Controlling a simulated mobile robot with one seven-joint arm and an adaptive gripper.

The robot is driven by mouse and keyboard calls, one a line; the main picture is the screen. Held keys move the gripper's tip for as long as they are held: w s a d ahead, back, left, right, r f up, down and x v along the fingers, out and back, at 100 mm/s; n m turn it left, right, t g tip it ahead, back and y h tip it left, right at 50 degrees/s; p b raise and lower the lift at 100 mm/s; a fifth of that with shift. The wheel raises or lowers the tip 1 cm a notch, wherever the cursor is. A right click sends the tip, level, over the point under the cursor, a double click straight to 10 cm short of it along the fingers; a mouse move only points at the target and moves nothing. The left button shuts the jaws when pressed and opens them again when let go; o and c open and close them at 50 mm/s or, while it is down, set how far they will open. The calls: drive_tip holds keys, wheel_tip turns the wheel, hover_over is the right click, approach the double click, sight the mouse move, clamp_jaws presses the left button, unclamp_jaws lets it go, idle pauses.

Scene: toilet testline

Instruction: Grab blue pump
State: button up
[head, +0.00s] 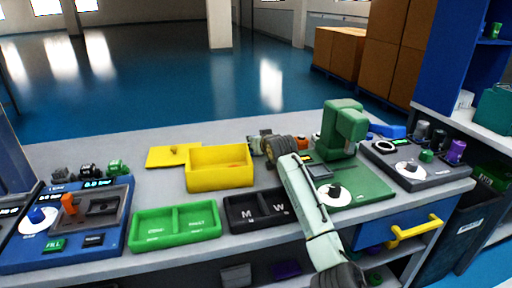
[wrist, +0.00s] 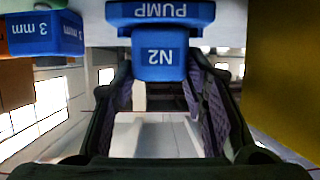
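The blue pump (wrist: 160,12) shows at the top of the wrist view, with upside-down white "PUMP" lettering. A blue block marked "N2" (wrist: 158,58) sits just below it in that view. My gripper (wrist: 160,75) has its two dark fingers spread apart, one on each side of the N2 block. I cannot tell whether they touch it. In the head view my gripper (head: 258,144) is low over the bench, just right of the yellow bin (head: 220,178). I cannot make out the pump in the head view.
A blue block marked "3 mm" (wrist: 44,34) is at the upper left of the wrist view. On the bench are a green tray (head: 176,242), a black tray (head: 256,225), a green machine (head: 345,130) and a blue test unit (head: 115,215). The front bench edge is clear.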

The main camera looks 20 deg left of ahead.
clamp_jaws()
drive_tip(key=shift+r, duration=0.1)
drive_tip(key=shift+r, duration=0.1)
